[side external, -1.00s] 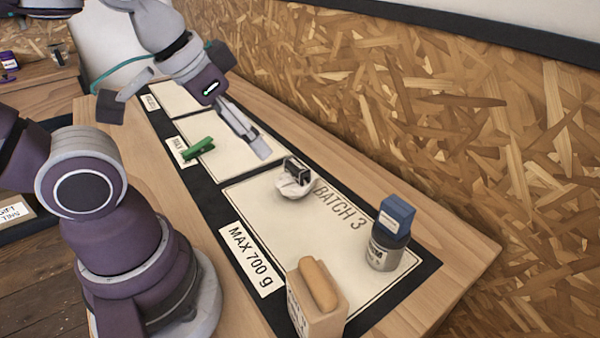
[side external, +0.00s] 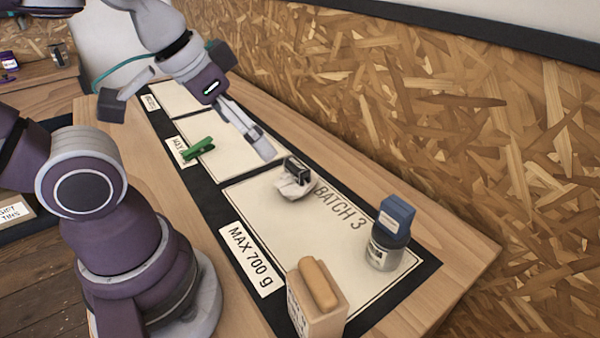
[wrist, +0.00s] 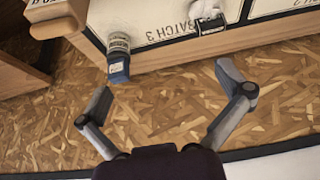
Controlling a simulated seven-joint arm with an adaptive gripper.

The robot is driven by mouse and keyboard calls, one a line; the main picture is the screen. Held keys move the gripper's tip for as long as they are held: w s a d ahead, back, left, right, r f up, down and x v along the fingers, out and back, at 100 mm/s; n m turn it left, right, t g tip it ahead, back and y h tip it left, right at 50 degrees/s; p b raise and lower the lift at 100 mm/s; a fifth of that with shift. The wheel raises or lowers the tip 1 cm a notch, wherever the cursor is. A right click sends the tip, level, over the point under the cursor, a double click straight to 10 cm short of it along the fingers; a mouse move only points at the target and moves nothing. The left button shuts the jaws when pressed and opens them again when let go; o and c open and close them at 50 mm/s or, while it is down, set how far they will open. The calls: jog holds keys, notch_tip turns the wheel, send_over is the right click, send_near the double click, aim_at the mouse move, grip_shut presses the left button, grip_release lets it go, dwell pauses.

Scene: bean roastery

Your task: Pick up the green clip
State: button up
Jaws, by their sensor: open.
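The green clip (side external: 199,149) lies near the left edge of the middle pale panel, by a small white label, in the side external view. It does not show in the wrist view. My gripper (side external: 188,129) is wide open and empty, with its fingers spread to both sides above and behind the clip in the picture. In the wrist view my gripper (wrist: 162,91) also shows two spread fingers with nothing between them but the chipboard wall behind.
A crumpled white item with a black top (side external: 295,180) lies on the BATCH 3 panel (side external: 330,235). A jar with a blue block on it (side external: 389,235) stands at the far right corner. A wooden holder (side external: 318,300) stands in front. Chipboard wall (side external: 430,110) borders the bench.

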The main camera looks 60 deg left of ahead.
jog(key=w+a+m, duration=0.2)
jog(key=w+a, duration=0.2)
jog(key=m+g+y, duration=0.5)
jog(key=m, duration=0.7)
send_near(197, 146)
jog(key=shift+m, duration=0.5)
jog(key=x, duration=0.8)
jog(key=shift+a+f, duration=0.2)
jog(key=shift+f, duration=0.15)
jog(key=shift+w+a+f, duration=0.1)
jog(key=shift+f, duration=0.15)
jog(key=c, duration=0.5)
